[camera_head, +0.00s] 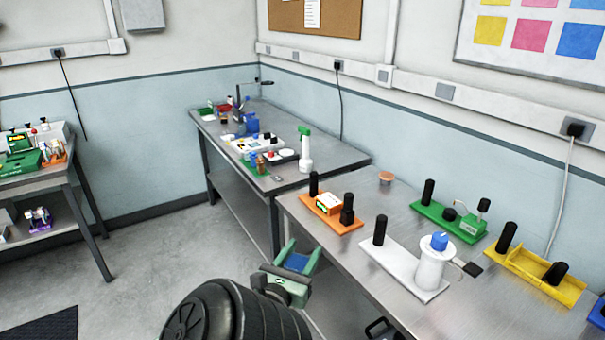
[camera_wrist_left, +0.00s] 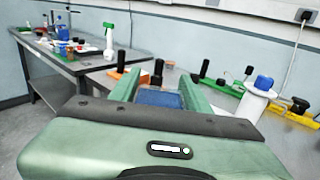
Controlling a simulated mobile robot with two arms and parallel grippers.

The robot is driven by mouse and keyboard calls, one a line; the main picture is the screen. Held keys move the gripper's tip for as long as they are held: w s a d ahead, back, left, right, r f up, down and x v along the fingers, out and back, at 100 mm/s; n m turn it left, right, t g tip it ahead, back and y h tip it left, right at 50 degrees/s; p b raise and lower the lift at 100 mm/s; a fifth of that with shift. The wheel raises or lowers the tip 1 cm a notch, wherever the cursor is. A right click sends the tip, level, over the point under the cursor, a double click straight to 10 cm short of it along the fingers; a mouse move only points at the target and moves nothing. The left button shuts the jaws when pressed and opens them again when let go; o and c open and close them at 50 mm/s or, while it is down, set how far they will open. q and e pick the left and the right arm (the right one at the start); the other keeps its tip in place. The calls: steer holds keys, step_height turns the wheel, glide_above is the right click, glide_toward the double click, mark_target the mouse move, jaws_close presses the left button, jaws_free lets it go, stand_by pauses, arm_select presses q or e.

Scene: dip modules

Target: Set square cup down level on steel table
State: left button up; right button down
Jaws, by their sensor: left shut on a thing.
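My left gripper (camera_head: 299,256) has green fingers shut on a blue square cup (camera_head: 297,262). In the head view they show just left of the long edge of the near steel table (camera_head: 345,262). In the left wrist view the cup (camera_wrist_left: 160,98) sits between the two fingers (camera_wrist_left: 160,92), with the table beyond it. Most of the cup's sides and its base are hidden by the fingers and gripper body. I cannot tell its exact height against the tabletop. My right gripper is not in view.
The near table carries an orange module (camera_head: 330,215), a white one with a white spool and blue top (camera_head: 430,262), a green one (camera_head: 448,220) and a yellow one (camera_head: 535,275). A small copper-coloured round item (camera_head: 386,177) stands at the back.

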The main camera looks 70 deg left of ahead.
arm_select(q)
steer(key=w+d+m+t+h+p, duration=0.1)
steer(key=w+d+m+t+h, duration=0.25)
steer(key=w+d, duration=1.45)
steer(key=w+d+m+t+h+p, duration=0.1)
steer(key=w+d+m+t+h, duration=0.2)
steer(key=w+d, duration=1.5)
steer(key=shift+g+h, duration=0.65)
steer(key=w+a+f+b, duration=0.1)
steer(key=f+b, duration=0.2)
steer(key=f, duration=0.1)
steer(key=w+a+f+b, duration=0.1)
steer(key=f+b, duration=0.2)
steer(key=f, duration=0.1)
steer(key=w+a+f+b, duration=0.2)
steer(key=f+b, duration=0.1)
steer(key=b, duration=0.1)
steer(key=shift+w+f, duration=0.1)
steer(key=shift+f, duration=0.3)
steer(key=shift+f+b, duration=0.8)
steer(key=shift+f, duration=0.25)
steer(key=shift+f+b, duration=0.5)
steer(key=shift+f, duration=0.05)
steer(key=o, duration=1.4)
